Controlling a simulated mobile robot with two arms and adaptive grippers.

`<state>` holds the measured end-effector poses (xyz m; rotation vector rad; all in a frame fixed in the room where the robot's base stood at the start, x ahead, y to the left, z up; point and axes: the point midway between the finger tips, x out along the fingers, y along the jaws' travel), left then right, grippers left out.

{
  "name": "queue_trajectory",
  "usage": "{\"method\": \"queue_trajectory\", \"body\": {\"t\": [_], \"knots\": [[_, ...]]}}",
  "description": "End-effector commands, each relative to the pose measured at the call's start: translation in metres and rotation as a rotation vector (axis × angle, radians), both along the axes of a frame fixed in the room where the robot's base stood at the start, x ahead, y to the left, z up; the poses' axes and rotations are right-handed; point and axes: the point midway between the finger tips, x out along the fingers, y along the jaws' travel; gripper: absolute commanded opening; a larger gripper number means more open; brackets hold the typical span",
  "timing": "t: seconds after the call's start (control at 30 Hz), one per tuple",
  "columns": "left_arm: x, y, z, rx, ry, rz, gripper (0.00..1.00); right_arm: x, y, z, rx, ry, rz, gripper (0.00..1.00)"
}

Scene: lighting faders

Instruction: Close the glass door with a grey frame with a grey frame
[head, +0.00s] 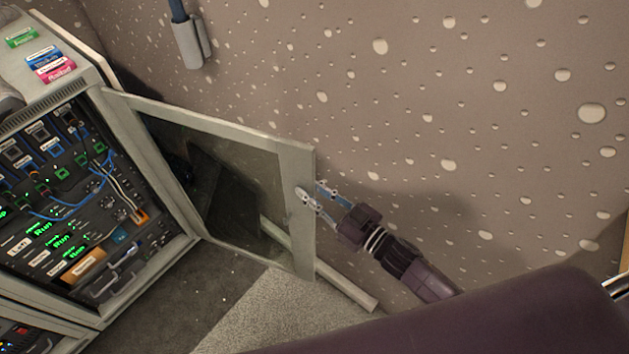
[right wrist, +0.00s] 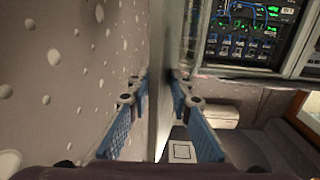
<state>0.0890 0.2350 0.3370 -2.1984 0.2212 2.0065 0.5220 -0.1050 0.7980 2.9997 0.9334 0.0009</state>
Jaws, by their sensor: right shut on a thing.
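The glass door with a grey frame (head: 302,240) stands open in the head view, hinged at the left to the equipment rack (head: 185,210). Its free edge swings out to the right. My right gripper (head: 311,192) is at that free edge and is shut on the frame. In the right wrist view, the blue-padded fingers of my right gripper (right wrist: 161,92) lie on either side of the grey door frame (right wrist: 165,55). Part of one finger is hidden behind the frame in the head view. My left gripper is not in view.
The rack's front shows cables and green lights on its modules (head: 65,195). A spotted wall (head: 480,130) is close behind the door and my right arm. A light rail (head: 340,280) runs low along this wall. Grey floor (head: 165,300) lies in front of the rack.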

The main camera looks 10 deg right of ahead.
Motion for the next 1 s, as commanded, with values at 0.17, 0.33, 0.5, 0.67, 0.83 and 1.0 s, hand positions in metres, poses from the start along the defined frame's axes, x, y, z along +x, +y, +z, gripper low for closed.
{"method": "queue_trajectory", "body": {"t": [0.17,0.33,0.5,0.67,0.83,1.0], "knots": [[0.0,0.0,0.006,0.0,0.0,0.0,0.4,-0.012,0.009,0.001,0.003,0.002,-0.027,0.0],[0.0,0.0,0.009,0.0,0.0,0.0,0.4,-0.023,0.018,0.001,0.004,0.003,-0.05,0.0],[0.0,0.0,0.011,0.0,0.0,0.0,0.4,-0.031,0.024,0.001,0.003,0.002,-0.069,0.0],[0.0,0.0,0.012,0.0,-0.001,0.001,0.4,-0.033,0.025,0.0,0.0,0.001,-0.074,0.0],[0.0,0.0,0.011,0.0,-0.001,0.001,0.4,-0.033,0.024,0.0,0.0,0.001,-0.074,0.0],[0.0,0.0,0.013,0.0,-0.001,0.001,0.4,-0.037,0.029,0.0,0.003,0.002,-0.084,0.0]]}}
